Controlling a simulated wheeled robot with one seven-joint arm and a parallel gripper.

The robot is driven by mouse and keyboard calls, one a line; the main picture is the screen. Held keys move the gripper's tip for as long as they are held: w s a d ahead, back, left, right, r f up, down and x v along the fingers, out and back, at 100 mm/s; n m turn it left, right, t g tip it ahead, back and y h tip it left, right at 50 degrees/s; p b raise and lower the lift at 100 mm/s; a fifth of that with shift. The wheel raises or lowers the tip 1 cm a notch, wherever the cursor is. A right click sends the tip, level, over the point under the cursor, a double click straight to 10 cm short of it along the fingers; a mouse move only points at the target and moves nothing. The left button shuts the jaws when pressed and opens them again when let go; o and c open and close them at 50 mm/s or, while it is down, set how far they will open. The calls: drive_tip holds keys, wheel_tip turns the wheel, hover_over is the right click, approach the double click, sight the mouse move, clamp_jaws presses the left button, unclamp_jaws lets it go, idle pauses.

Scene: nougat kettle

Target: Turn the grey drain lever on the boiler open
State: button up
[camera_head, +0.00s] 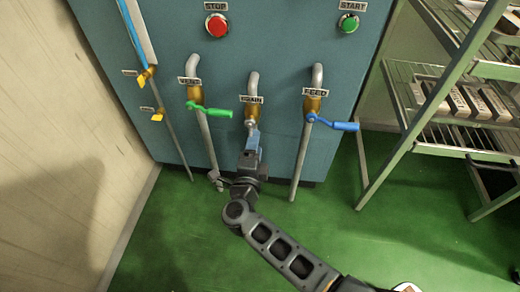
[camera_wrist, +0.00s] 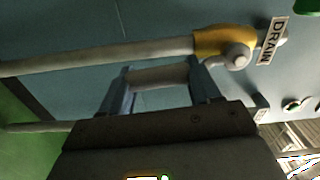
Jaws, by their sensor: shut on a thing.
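The grey drain lever (camera_head: 252,127) hangs from the brass valve (camera_head: 252,113) under the DRAIN label, on the middle pipe. Its lower part is hidden by my gripper (camera_head: 252,148), which has come up from below. In the wrist view the lever's grey bar (camera_wrist: 160,77) lies between the two fingers of my gripper (camera_wrist: 160,92), and the gripper is shut on it. The brass valve with its round hub (camera_wrist: 225,45) shows just beyond, beside the DRAIN sign (camera_wrist: 272,40).
The green VENT lever (camera_head: 210,110) is close on the left and the blue FEED lever (camera_head: 335,123) on the right. The red STOP button (camera_head: 216,25) and green START button (camera_head: 348,22) sit above. A shelf rack (camera_head: 400,140) stands at right; green floor is clear in front.

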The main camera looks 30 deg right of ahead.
drive_tip(key=shift+w+a+f+m, duration=0.15)
drive_tip(key=shift+a+m, duration=0.15)
drive_tip(key=shift+m, duration=0.1)
idle(0.3)
drive_tip(key=o, duration=1.4)
drive_tip(key=p+v, duration=0.2)
drive_tip(key=v, duration=0.5)
drive_tip(key=shift+s+a, duration=0.25)
drive_tip(key=shift+s, duration=0.05)
